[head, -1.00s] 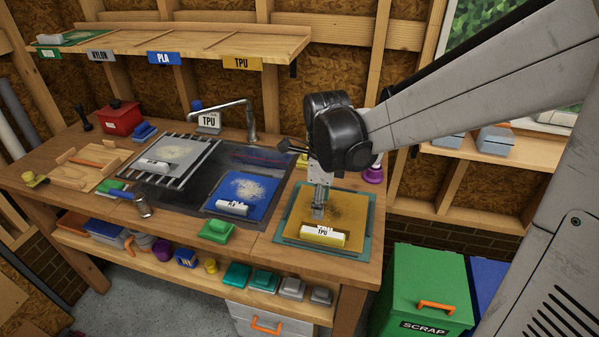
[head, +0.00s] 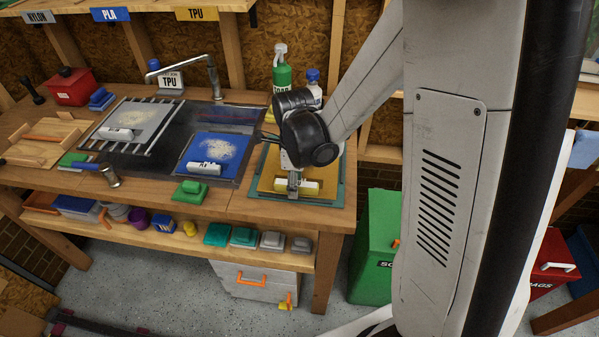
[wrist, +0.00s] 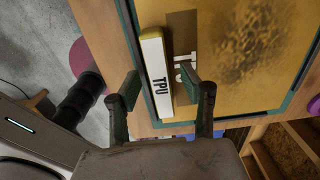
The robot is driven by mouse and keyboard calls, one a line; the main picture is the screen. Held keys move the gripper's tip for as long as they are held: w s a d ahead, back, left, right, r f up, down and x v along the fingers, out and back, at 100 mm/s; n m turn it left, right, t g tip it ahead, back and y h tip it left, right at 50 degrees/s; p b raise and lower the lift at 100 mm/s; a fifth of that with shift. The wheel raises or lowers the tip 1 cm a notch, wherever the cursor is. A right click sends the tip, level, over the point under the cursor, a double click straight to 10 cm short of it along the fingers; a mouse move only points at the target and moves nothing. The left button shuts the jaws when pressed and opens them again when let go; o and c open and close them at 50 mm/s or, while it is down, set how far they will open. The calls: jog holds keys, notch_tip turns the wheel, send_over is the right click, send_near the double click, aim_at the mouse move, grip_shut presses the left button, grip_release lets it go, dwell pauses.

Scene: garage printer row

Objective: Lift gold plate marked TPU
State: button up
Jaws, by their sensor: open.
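The gold plate (head: 318,168) lies flat on a teal mat (head: 336,195) at the right end of the bench. It fills much of the wrist view (wrist: 245,45), where a "TPU" marking shows on its face. A yellow bar handle (head: 311,187) with a white "TPU" label runs along the plate's front edge; it also shows in the wrist view (wrist: 157,70). My gripper (head: 292,190) is open at this handle, pointing down. In the wrist view its fingers (wrist: 160,80) stand one on each side of the handle, apart from it. My arm hides part of the plate's back.
A blue plate (head: 208,155) with powder lies in the sink left of the gold plate. A grey plate (head: 128,118) lies on a rack. A green soap bottle (head: 282,76) stands behind my gripper. A green scrap bin (head: 375,235) stands on the floor right of the bench.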

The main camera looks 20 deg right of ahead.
jog(key=shift+f, duration=0.35)
grip_shut()
jog(key=shift+r, duration=0.15)
